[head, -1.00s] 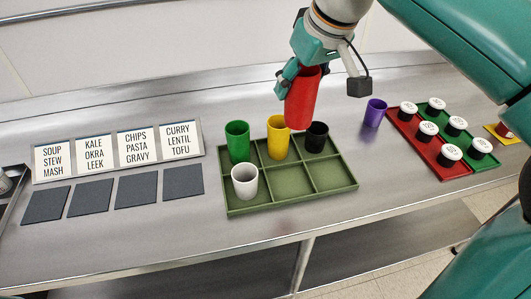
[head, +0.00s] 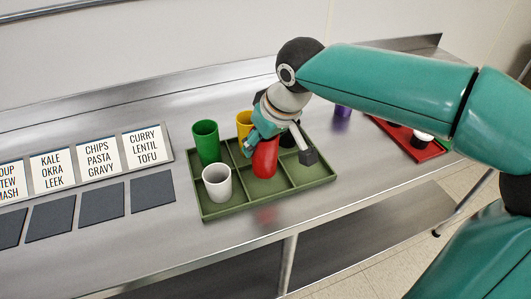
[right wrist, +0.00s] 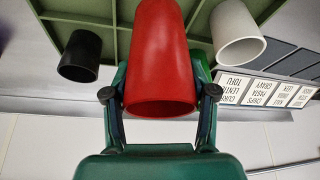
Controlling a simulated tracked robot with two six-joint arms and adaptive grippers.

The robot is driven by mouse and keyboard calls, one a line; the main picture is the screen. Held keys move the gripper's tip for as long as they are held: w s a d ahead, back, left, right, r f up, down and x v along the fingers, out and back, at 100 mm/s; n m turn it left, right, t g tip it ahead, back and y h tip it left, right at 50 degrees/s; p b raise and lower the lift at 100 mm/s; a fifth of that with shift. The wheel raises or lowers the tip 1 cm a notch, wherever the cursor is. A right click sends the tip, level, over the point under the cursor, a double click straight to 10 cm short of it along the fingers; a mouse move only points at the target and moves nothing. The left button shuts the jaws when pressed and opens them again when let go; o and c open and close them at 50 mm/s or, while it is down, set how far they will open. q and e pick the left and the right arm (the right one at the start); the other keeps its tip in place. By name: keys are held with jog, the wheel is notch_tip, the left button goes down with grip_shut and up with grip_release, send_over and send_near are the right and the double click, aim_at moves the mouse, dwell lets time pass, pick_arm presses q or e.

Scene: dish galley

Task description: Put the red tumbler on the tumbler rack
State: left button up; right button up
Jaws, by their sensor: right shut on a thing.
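The red tumbler (head: 265,159) is upright or nearly so over the front middle compartment of the green tumbler rack (head: 312,180); I cannot tell if its base touches the rack floor. My right gripper (head: 259,143) is shut on it, with a finger on either side of the red tumbler (right wrist: 160,60) in the right wrist view. The rack holds a white tumbler (head: 217,184) at front left, a green tumbler (head: 205,143) at back left, a yellow tumbler (head: 243,122) at back middle, and a black tumbler (head: 288,140) at back right, partly hidden. My left gripper is not in view.
The front right compartment is empty. A purple tumbler (head: 343,111) stands behind my right arm. A red tray (head: 408,142) with white-lidded jars is at right, partly covered by my arm. Label cards (head: 148,144) and dark mats (head: 152,193) lie at left.

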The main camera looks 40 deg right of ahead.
aim_at(262, 154)
jog(key=shift+f, duration=1.8)
jog(key=shift+f+b, duration=0.1)
jog(key=shift+b, duration=0.2)
jog(key=o, duration=1.2)
jog(key=shift+c, duration=0.2)
jog(key=p+v, duration=0.1)
jog(key=v, duration=1.1)
jog(key=shift+p, duration=0.3)
